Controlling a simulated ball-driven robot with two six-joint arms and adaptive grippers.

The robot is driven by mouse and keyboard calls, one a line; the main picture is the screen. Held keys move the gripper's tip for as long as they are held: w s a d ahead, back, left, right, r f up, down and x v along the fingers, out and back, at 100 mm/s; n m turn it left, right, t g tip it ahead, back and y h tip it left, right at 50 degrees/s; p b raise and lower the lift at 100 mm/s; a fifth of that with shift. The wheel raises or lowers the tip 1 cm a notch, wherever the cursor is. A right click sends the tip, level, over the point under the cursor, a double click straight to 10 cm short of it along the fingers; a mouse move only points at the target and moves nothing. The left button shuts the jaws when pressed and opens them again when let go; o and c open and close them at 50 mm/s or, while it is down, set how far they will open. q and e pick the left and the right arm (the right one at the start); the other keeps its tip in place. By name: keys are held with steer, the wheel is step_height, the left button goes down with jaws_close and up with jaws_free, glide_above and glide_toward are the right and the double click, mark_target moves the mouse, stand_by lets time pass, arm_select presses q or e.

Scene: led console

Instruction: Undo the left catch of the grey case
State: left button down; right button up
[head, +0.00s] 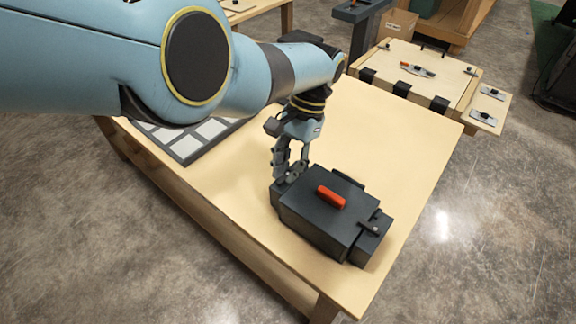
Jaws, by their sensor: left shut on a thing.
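The dark grey case (318,225) sits shut on the wooden table, with a red-orange handle (331,197) on its lid. One catch (375,228) shows at its right end. My left gripper (288,178) points down at the left end of the case, where the left catch is. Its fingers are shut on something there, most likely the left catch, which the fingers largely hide. I cannot tell how far that catch is turned. My right gripper is not in view.
A panel with white squares (187,142) lies on the table left of the case. The wooden tabletop (385,135) is clear behind and right of the case. A wooden box (425,75) with black hinges stands beyond the far edge.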

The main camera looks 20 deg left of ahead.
arm_select(q)
steer(key=c, duration=1.3)
jaws_free()
steer(key=shift+c, duration=0.2)
steer(key=v, duration=1.2)
